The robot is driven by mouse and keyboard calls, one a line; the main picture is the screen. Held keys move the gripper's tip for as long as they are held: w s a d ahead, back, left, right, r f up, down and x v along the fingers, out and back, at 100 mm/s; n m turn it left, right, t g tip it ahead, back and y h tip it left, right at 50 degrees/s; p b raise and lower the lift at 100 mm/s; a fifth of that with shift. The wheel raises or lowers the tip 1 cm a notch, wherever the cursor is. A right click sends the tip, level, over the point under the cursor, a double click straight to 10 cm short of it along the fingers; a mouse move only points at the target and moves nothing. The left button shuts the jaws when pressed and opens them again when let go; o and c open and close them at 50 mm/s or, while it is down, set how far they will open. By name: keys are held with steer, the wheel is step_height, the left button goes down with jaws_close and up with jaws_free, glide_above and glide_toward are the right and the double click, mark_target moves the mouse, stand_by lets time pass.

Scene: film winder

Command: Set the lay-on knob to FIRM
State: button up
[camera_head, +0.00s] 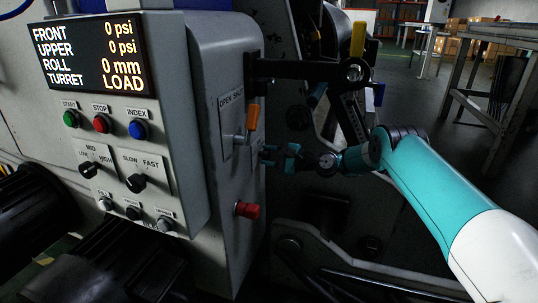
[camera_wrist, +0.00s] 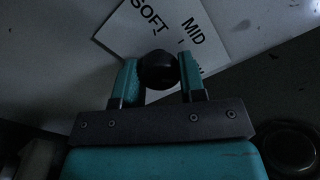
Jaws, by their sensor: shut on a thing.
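The lay-on knob (camera_wrist: 157,72) is a round black knob on a pale label plate (camera_wrist: 205,28) in the wrist view. SOFT and MID are legible on the plate, and a further line of print is partly hidden. My gripper (camera_wrist: 159,62) has one teal finger on each side of the knob and is shut on it. In the head view my gripper (camera_head: 268,155) is at the side face of the grey cabinet, below an orange-handled lever (camera_head: 253,118). The knob is hidden there, and I cannot make out its pointer.
The lever's OPEN/SHUT plate (camera_head: 231,117) is just above my gripper. A red button (camera_head: 246,210) sticks out below it. The front panel has a display (camera_head: 95,55) reading LOAD, with buttons and selectors. A dark machine arm (camera_head: 300,69) crosses above my wrist.

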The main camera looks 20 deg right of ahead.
steer(key=shift+m, duration=1.1)
steer(key=o, duration=0.9)
steer(key=shift+a, duration=0.1)
